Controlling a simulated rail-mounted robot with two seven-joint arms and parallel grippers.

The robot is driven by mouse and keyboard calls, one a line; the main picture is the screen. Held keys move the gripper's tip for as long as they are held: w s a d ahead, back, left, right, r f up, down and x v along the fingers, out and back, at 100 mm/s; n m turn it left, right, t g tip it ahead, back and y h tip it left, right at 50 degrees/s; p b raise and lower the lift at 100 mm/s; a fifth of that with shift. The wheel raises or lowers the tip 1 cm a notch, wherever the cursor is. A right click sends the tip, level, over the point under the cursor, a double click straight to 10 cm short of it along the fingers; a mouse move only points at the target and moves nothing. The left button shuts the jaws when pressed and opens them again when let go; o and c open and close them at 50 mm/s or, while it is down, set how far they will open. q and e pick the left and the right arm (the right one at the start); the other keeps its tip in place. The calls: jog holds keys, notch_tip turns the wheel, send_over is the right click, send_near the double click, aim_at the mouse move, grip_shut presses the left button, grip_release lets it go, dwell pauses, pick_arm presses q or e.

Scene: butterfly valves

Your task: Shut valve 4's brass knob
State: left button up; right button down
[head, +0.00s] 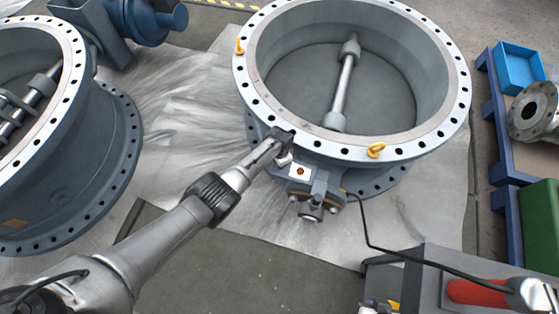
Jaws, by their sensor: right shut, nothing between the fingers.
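A large grey-blue butterfly valve (430,128) stands upright on the sheet, its ring open to the top. No number is readable on it. On its front side is a small white plate with a brass-orange knob (301,171) in its middle. How far the knob is turned is too small to tell.
A second valve (60,165) stands at the left, with a blue motor (148,20) behind it. Yellow lifting eyes (376,150) sit on the near valve's rim. A black cable runs to a grey box (430,270) at lower right. Blue and green crates (541,215) line the right.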

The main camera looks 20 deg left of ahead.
dwell(0.5)
pick_arm(q)
jog(key=o, duration=0.9)
notch_tip(320, 180, up, 14)
jog(key=p, duration=0.9)
jog(key=shift+f+p, duration=0.1)
jog(key=shift+p, duration=0.2)
